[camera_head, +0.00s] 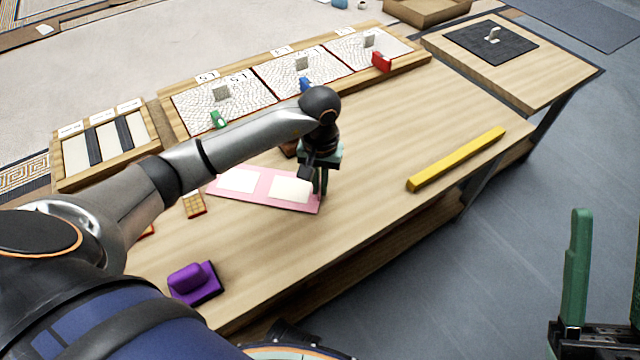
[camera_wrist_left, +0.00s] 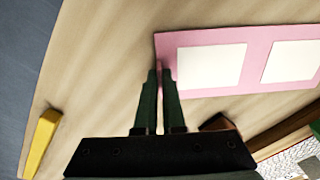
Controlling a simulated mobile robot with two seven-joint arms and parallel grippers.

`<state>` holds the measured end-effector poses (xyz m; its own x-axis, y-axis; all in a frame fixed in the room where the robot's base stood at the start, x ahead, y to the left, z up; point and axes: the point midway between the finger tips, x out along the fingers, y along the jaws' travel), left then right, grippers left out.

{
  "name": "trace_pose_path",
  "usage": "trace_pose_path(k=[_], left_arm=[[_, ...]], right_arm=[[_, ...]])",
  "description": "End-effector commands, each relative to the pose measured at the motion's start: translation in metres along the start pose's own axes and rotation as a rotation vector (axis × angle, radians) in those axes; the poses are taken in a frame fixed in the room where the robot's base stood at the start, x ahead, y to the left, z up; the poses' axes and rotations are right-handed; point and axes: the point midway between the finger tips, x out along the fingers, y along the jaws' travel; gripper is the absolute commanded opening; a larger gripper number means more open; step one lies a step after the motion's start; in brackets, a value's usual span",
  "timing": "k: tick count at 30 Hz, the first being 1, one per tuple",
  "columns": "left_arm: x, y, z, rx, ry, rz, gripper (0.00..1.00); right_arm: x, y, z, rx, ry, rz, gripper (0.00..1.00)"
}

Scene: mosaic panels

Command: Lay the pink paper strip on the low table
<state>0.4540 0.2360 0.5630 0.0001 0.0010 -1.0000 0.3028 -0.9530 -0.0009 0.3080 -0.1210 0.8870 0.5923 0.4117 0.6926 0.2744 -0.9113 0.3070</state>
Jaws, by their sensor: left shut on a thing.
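The pink paper strip (camera_head: 257,183) has two pale rectangles on it and appears flat, close over or on the low wooden table (camera_head: 400,240); I cannot tell whether it touches the wood. It also shows in the left wrist view (camera_wrist_left: 253,64). My left gripper (camera_head: 319,186) is at the strip's right end, pointing down. Its green fingers are shut on that end's edge, as the left wrist view (camera_wrist_left: 161,76) shows. My right gripper (camera_head: 606,270) is at the lower right, off the table, with its fingers apart and nothing seen between them.
A yellow bar (camera_head: 457,160) lies near the table's right edge. A purple block with a handle (camera_head: 194,283) is at the front left. A framed row of mosaic panels (camera_head: 303,72) and a striped tray (camera_head: 104,143) stand at the back.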

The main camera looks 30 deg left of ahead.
Motion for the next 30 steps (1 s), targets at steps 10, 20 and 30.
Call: trace_pose_path(k=[10,20,30], left_arm=[[0.003,0.0,0.0,0.001,0.0,-0.001,0.29],[0.002,0.0,0.0,0.001,-0.001,0.0,0.36],[-0.054,-0.001,-0.002,0.001,0.005,-0.001,0.36]], right_arm=[[-0.002,-0.001,0.002,0.002,-0.001,-0.003,0.5],[-0.001,0.0,0.001,-0.002,-0.001,-0.002,0.5],[0.014,0.01,-0.014,-0.032,0.009,0.005,0.5]])
